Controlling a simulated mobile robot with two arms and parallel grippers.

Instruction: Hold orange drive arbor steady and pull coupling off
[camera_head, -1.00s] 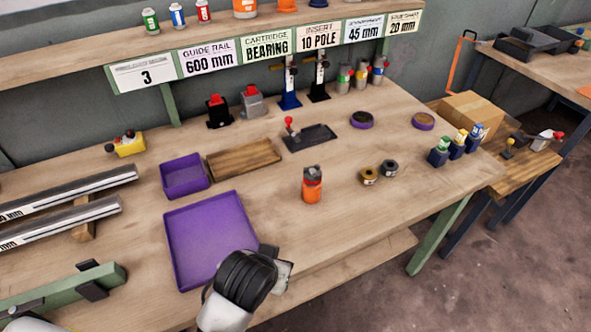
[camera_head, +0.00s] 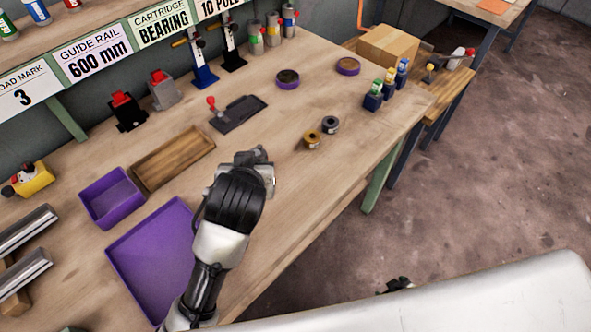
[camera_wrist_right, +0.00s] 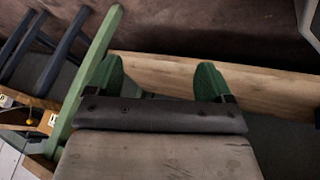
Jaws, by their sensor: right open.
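My left gripper (camera_head: 257,165) is over the front middle of the workbench in the head view, seen from behind. Its wrist hides its fingers, so I cannot tell whether it is open or shut. My right gripper (camera_wrist_right: 155,82) is open and empty in the right wrist view. Its two green fingertips are apart, low by the bench's front side.
A purple tray (camera_head: 140,265), a small purple bin (camera_head: 112,198) and a wooden tray (camera_head: 172,160) lie left of the left hand. Gold (camera_head: 312,140) and dark (camera_head: 330,125) spools stand to its right. In the right wrist view a green bench leg (camera_wrist_right: 90,75) stands left of the fingers.

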